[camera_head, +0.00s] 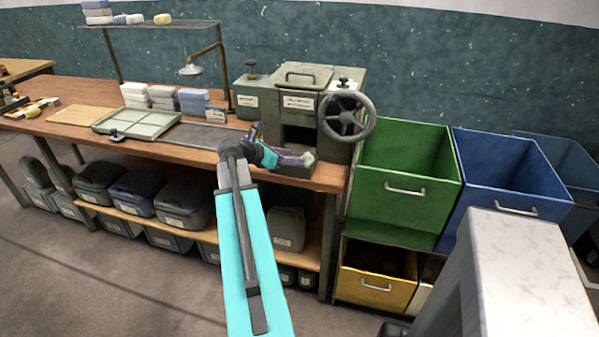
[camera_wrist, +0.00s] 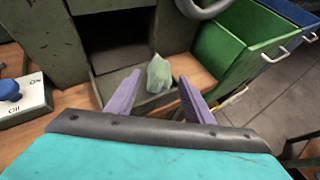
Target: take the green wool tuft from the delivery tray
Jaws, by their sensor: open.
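The green wool tuft (camera_wrist: 158,74) is a small pale green lump at the front of the machine's opening. It sits on the delivery tray (camera_wrist: 112,86), at the tray's right part. In the head view the tuft (camera_head: 308,158) shows just past my fingertips. My gripper (camera_wrist: 154,98) is open and empty, with its two purple fingers on either side of the near side of the tuft. In the head view my gripper (camera_head: 292,159) is in front of the machine's opening. Whether a finger touches the tuft I cannot tell.
The green-grey machine (camera_head: 300,78) with a handwheel (camera_head: 346,116) stands over the tray. A switch box with a blue knob (camera_wrist: 22,98) is left of my gripper. A green bin (camera_head: 405,190) and a blue bin (camera_head: 512,178) stand to the right. A conveyor (camera_head: 205,138) lies left on the bench.

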